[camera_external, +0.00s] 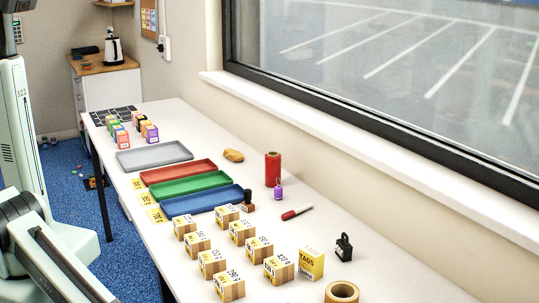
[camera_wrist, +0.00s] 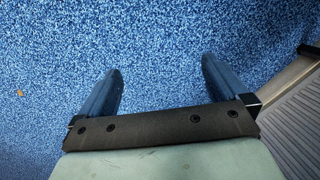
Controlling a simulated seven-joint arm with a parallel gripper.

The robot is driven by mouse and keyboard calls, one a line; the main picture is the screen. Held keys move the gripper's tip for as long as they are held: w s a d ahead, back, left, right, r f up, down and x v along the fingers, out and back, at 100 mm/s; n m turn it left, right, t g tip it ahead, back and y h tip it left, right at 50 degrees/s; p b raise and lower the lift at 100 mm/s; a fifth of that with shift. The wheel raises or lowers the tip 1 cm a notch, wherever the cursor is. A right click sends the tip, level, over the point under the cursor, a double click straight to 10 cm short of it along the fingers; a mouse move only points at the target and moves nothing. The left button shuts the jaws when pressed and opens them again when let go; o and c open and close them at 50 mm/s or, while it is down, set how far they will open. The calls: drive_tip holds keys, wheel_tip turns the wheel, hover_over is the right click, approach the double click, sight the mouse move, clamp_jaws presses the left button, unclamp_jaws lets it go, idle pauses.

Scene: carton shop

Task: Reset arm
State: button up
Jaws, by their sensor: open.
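My gripper (camera_wrist: 160,77) shows in the wrist view with its two dark blue fingers spread wide apart. Nothing is between them, and only blue speckled carpet (camera_wrist: 150,35) lies beyond. In the external view parts of my arm fill the left edge and lower left corner, beside the long white table. My fingers cannot be made out there.
The white table (camera_external: 121,197) holds grey (camera_external: 155,155), red (camera_external: 178,171), green (camera_external: 190,186) and blue (camera_external: 205,200) trays. Several small cartons (camera_external: 212,264) stand at its near end. A red cylinder (camera_external: 273,169), black padlock-like object (camera_external: 344,247) and tape roll (camera_external: 342,292) stand rightward.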

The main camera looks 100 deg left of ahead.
drive_tip(key=s+a+f+g, duration=0.1)
drive_tip(key=s+a, duration=0.3)
drive_tip(key=s, duration=0.6)
drive_tip(key=s+a+f+g, duration=0.2)
drive_tip(key=s+a+f, duration=0.1)
drive_tip(key=s, duration=0.6)
drive_tip(key=s+a+f+m+g, duration=0.1)
drive_tip(key=s+a+f+g, duration=0.1)
drive_tip(key=s, duration=0.8)
drive_tip(key=a+f, duration=0.1)
drive_tip(key=a, duration=0.1)
drive_tip(key=shift+s+a+f+h, duration=0.2)
drive_tip(key=shift+s+a+h, duration=0.1)
drive_tip(key=shift+h, duration=0.1)
